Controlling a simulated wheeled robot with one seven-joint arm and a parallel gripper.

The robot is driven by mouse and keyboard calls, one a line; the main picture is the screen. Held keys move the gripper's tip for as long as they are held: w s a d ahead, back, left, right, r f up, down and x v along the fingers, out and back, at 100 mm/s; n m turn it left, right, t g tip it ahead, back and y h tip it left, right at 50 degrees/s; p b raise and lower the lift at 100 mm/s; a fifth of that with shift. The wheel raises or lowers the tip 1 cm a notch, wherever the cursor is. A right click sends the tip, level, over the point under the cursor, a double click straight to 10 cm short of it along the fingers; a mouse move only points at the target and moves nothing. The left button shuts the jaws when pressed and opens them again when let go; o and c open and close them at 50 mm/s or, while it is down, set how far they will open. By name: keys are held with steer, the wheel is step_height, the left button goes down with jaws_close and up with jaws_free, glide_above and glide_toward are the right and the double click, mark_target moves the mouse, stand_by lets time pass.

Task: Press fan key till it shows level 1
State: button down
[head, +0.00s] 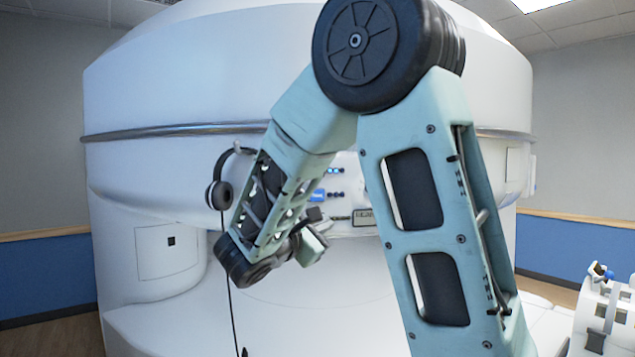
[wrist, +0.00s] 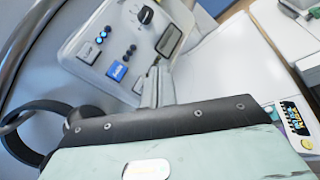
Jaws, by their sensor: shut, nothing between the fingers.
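A control panel on the white magnet housing shows in the wrist view. It carries a pale key (wrist: 88,52) with a row of lights (wrist: 102,35) beside it, some lit blue. A blue key (wrist: 117,71) has a row of dark lights (wrist: 130,51) beside it. The key labels are too small to read, so I cannot tell which is the fan key.
A black knob (wrist: 146,15) and a dark display (wrist: 169,40) sit on the same panel. Headphones (head: 220,190) hang on the housing left of my arm, with their cord hanging down. A white table (wrist: 220,80) extends right of the panel.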

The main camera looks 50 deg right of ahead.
mark_target(315, 199)
steer(key=shift+h, duration=0.7)
steer(key=r, duration=0.2)
steer(key=d+r, duration=0.1)
steer(key=shift+w+r, duration=0.35)
steer(key=shift+r, duration=0.05)
steer(key=shift+w+d+b, duration=0.25)
steer(key=shift+w+d, duration=1.2)
steer(key=shift+w, duration=0.25)
steer(key=shift+w+d+b, duration=0.2)
steer(key=shift+w+d, duration=1.2)
steer(key=shift+w, duration=0.3)
steer(key=shift+w+d, duration=0.25)
steer(key=shift+w, duration=0.05)
